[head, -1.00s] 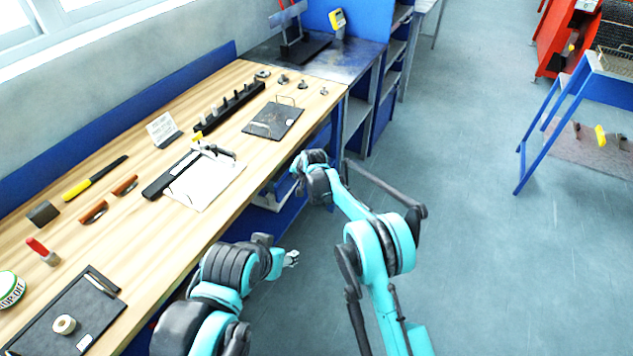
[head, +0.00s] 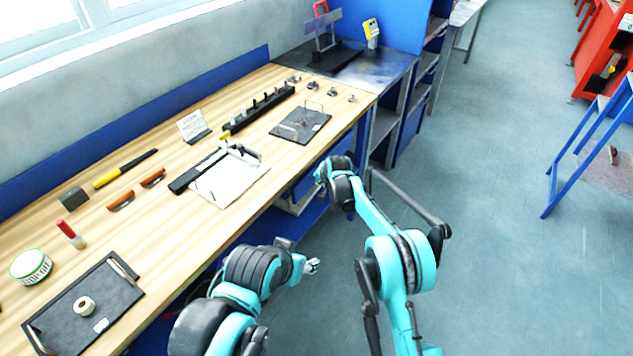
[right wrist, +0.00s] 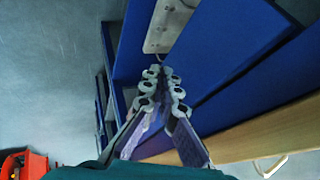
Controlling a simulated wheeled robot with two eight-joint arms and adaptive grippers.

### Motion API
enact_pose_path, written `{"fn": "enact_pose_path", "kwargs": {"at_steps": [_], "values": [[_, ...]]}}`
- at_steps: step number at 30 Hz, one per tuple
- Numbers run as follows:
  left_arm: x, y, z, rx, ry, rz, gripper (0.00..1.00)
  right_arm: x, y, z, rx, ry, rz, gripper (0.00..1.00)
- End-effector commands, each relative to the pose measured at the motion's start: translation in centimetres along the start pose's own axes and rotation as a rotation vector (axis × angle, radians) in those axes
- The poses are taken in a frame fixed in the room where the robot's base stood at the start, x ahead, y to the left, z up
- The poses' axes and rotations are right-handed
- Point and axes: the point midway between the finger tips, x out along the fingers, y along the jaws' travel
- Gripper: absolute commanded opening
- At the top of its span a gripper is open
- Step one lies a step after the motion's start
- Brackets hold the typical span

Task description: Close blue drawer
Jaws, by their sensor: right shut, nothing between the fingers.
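The blue drawer (head: 309,214) shows in the head view under the bench's front edge, with pale grey parts that seem to stick out; my right arm partly covers it, so how far it is out is unclear. In the right wrist view, a blue panel (right wrist: 222,40) with a pale metal plate (right wrist: 170,25) lies just ahead of the fingers. My right gripper (right wrist: 161,76) is shut and empty, its tips close to the plate; contact cannot be told. In the head view its fingers are mostly hidden. My left gripper (head: 312,266) hangs lower, off the bench front, too small to read.
Open floor (head: 480,230) lies to the right, with a blue-legged stand (head: 567,180) beyond.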

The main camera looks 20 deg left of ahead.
Motion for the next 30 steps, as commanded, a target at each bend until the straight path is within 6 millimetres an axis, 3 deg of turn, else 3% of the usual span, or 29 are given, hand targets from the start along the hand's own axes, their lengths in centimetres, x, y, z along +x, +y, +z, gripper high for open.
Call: {"fn": "enact_pose_path", "kwargs": {"at_steps": [1,6,12,25,28,30], "values": [[0.2,0.0,0.2,0.000,0.000,0.000,0.50,-0.2,0.9,-0.4,0.002,0.001,0.002,0.00],[-1.4,0.0,-1.0,0.000,0.000,0.000,0.50,-5.0,0.6,-0.5,0.001,0.000,0.001,0.00],[-2.2,0.0,-1.6,0.000,0.000,0.000,0.50,-8.6,0.6,-0.4,0.001,-0.001,0.001,0.00],[-2.5,0.0,-1.7,0.000,0.000,0.000,0.50,-11.2,1.1,-0.7,-0.002,0.003,0.005,0.00],[-2.5,0.0,-1.8,0.000,0.000,0.000,0.50,-14.2,2.2,-1.9,-0.011,0.015,0.019,0.00],[-2.5,0.0,-1.8,0.000,0.000,0.000,0.50,-17.5,3.6,-2.9,-0.024,0.026,0.035,0.00]]}}
